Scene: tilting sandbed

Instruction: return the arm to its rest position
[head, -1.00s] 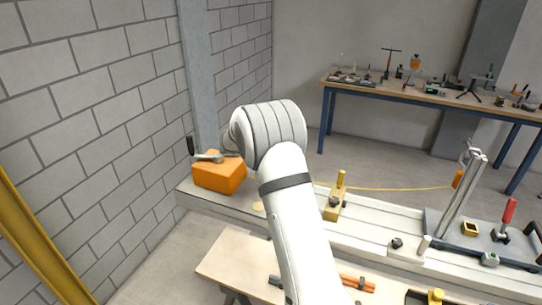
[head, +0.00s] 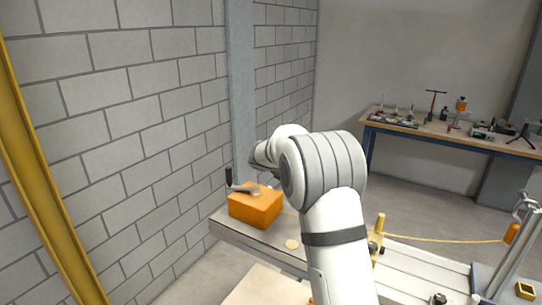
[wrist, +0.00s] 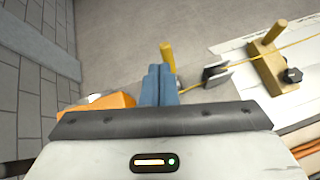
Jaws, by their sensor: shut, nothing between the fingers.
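My arm (head: 335,235) rises from the bottom of the head view and bends left at a grey-banded joint. Its wrist end (head: 268,155) points away, close to the orange block, and my fingers are hidden there. In the wrist view my gripper (wrist: 158,72) shows as two blue fingers, side by side and closed, with nothing held. A yellow post (wrist: 167,55) shows just beyond the fingertips; I cannot tell how far. No rest position is marked in view.
An orange block (head: 255,206) with a dark-handled tool on top sits at the bench's left end (head: 225,226). A yellow cord (head: 445,239) runs right from a yellow post. A brick wall stands left. A tool table (head: 470,141) stands behind.

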